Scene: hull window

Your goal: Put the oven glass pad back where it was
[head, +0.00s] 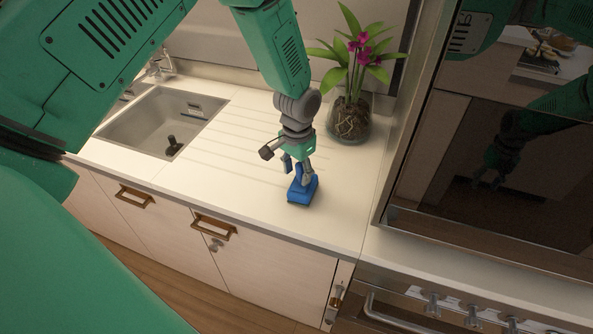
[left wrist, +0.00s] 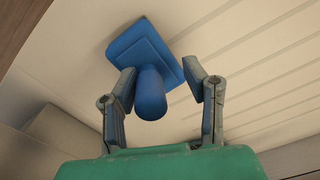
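The blue oven glass pad (head: 303,191), a flat block with a rounded handle, rests on the white counter near its front edge. My left gripper (head: 297,172) points down over it. In the left wrist view the pad (left wrist: 142,50) lies beyond the fingertips, and its handle (left wrist: 151,95) stands between the two fingers of my left gripper (left wrist: 168,88). The fingers are apart, with a clear gap on the right side of the handle; the left finger is closer to it. My right gripper is not in view.
A sink (head: 160,122) with a dark object inside is at the left. A glass vase with a pink-flowered plant (head: 350,118) stands behind the gripper. A dark glass oven door (head: 490,150) rises at the right, reflecting my arm. The counter left of the pad is clear.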

